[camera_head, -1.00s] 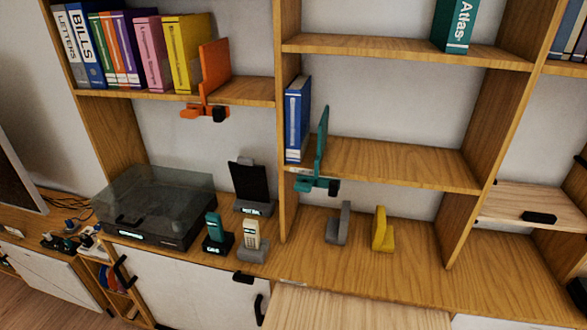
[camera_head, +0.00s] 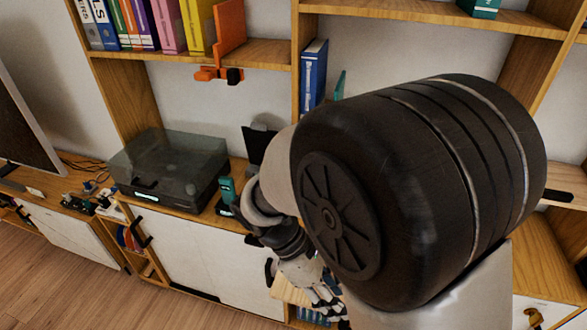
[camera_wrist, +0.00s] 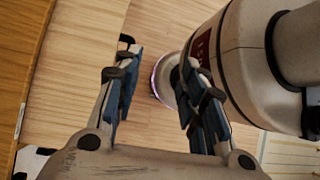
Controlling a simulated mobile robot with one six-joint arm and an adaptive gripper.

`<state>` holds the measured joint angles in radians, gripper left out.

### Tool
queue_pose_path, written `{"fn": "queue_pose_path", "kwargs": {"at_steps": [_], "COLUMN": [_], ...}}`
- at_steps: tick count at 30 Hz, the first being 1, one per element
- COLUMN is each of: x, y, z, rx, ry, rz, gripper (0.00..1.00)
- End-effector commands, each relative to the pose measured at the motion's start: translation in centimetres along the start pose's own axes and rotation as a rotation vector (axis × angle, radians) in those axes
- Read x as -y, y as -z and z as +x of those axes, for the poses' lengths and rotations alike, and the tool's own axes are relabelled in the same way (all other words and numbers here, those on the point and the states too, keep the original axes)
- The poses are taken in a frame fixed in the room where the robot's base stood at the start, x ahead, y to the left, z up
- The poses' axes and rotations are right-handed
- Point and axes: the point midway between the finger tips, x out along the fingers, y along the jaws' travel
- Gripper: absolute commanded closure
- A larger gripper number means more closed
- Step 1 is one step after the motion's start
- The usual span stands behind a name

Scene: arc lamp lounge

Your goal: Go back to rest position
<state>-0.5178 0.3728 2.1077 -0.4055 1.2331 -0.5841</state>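My gripper (camera_wrist: 157,72) is open in the wrist view, its two blue-padded fingers apart with nothing between them. In the head view my gripper (camera_head: 325,300) points down at the bottom centre, in front of the cabinet. My folded arm, with a large dark joint close to the camera, fills the centre and right of that view. It hides much of the middle shelves. Part of my own body also shows beside the fingers in the wrist view.
A light wooden surface (camera_wrist: 75,90) lies beyond the fingers. A turntable (camera_head: 170,170) and a teal phone (camera_head: 226,192) stand on the cabinet top. White cabinet doors (camera_head: 200,250) are below. A blue binder (camera_head: 313,78) stands above. Open floor (camera_head: 45,270) shows at lower left.

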Motion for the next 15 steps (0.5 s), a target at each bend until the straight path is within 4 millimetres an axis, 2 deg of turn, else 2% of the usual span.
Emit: {"fn": "queue_pose_path", "kwargs": {"at_steps": [1, 6, 15], "x": [0.3, 1.8, 5.0], "y": [-1.6, -5.6, -11.1], "z": [-0.8, -2.6, -4.8], "rx": [-0.073, -0.299, -0.686], "ry": [0.001, 0.015, 0.046], "rz": [0.100, 0.431, 1.009], "gripper": [0.62, 0.62, 0.62]}}
